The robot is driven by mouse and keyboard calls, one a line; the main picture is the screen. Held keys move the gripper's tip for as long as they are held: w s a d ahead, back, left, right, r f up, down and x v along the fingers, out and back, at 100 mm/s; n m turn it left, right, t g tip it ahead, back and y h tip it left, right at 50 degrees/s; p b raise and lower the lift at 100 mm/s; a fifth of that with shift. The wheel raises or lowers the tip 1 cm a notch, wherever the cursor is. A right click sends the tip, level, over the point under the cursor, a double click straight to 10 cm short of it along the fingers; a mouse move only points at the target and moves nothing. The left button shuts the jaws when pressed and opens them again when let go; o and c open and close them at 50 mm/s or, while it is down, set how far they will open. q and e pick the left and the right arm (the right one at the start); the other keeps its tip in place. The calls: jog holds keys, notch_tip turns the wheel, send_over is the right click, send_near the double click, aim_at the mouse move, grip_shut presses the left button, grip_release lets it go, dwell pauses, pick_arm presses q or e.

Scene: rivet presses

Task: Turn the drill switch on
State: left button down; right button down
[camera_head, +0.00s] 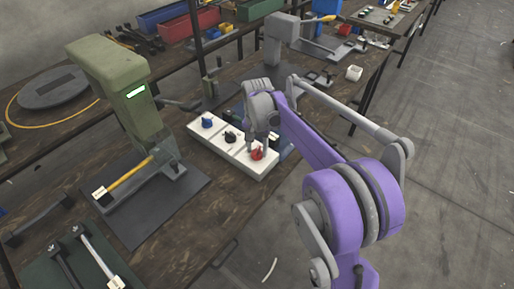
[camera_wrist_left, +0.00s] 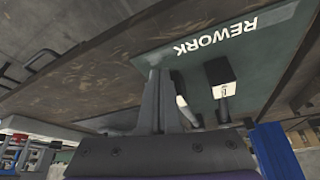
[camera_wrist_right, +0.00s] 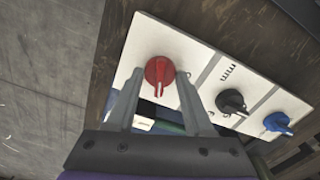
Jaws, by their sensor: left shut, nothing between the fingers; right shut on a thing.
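A white switch panel (camera_head: 236,147) carries three rotary knobs in a row: a blue knob (camera_head: 207,122), a black knob (camera_head: 230,137) and a red knob (camera_head: 257,154). I cannot make out which one is labelled for the drill. My right gripper (camera_head: 262,143) comes down on the red knob. In the right wrist view its fingers (camera_wrist_right: 158,78) stand on both sides of the red knob (camera_wrist_right: 157,71), shut on it; the knob's pointer aims toward the gripper's base. My left gripper (camera_wrist_left: 158,76) is shut and empty, beside the green REWORK mat (camera_wrist_left: 200,62); it is out of the head view.
A green press (camera_head: 120,90) with a yellow-handled lever (camera_head: 128,178) stands left of the panel. A grey press (camera_head: 280,42) stands behind it. Tagged tools lie on the green mat (camera_head: 45,270) at lower left. Floor (camera_head: 450,160) is open at right.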

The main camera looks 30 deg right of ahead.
aim_at(257, 150)
jog(key=shift+c, duration=1.4)
grip_release()
pick_arm(q)
jog(key=shift+w+r+p, duration=0.1)
jog(key=shift+r+p, duration=0.4)
pick_arm(e)
notch_tip(257, 150, up, 11)
pick_arm(q)
jog(key=r, duration=0.1)
jog(key=r+p, duration=0.1)
jog(key=p, duration=0.1)
jog(key=shift+w+r, duration=0.25)
jog(key=shift+r, duration=0.15)
jog(key=r+p, duration=0.1)
jog(key=w+r+p, duration=0.1)
jog(key=r+p, duration=0.1)
pick_arm(e)
jog(key=s+a+f+n+t, duration=0.2)
jog(key=s+a+n, duration=0.3)
jog(key=s, duration=0.6)
jog(key=s+a+f+n+t, duration=0.3)
jog(key=s+a, duration=0.5)
jog(key=s, duration=0.4)
jog(key=shift+f+n, duration=0.85)
jog(key=shift+n, duration=0.25)
